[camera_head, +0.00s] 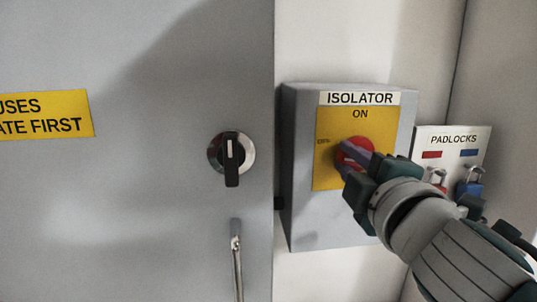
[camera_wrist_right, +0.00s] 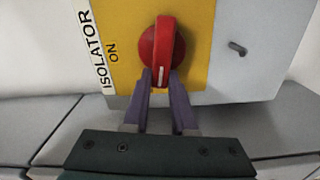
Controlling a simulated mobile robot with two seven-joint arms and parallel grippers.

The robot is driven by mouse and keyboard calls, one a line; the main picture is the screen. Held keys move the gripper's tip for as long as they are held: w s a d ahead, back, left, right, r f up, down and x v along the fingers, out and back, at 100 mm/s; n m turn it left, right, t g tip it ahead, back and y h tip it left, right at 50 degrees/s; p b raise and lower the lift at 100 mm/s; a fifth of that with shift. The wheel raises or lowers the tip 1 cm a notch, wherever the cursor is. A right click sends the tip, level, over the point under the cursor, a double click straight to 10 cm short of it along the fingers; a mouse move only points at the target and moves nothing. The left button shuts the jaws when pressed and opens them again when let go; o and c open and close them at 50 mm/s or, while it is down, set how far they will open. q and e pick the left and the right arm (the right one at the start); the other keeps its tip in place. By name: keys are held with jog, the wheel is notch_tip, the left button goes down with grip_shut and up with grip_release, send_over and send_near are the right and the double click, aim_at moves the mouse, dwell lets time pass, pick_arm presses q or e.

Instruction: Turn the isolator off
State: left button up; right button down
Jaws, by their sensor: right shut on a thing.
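The isolator is a grey box (camera_head: 304,215) on the wall with a yellow plate (camera_head: 327,173) marked ON at the top and a small label at the left, likely OFF. Its red rotary handle (camera_head: 366,145) also shows in the right wrist view (camera_wrist_right: 161,38). My right gripper (camera_head: 352,162) comes in from the lower right and is shut on the handle, with purple fingers (camera_wrist_right: 160,78) on both sides of its white-marked end. The handle bar lies across the box, its white mark toward the small-label side. The fingers partly hide the handle in the head view. My left gripper is not in view.
A grey cabinet door (camera_head: 150,210) at the left has a black rotary switch (camera_head: 231,158) and a hanging metal handle (camera_head: 238,268). A padlock board (camera_head: 455,139) with red and blue padlocks (camera_head: 470,188) is close to my right arm.

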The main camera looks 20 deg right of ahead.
jog(key=shift+f+n, duration=0.25)
jog(key=shift+n, duration=0.75)
jog(key=c, duration=0.7)
grip_release()
jog(key=b+v, duration=0.3)
jog(key=v, duration=0.7)
jog(key=shift+d, duration=0.1)
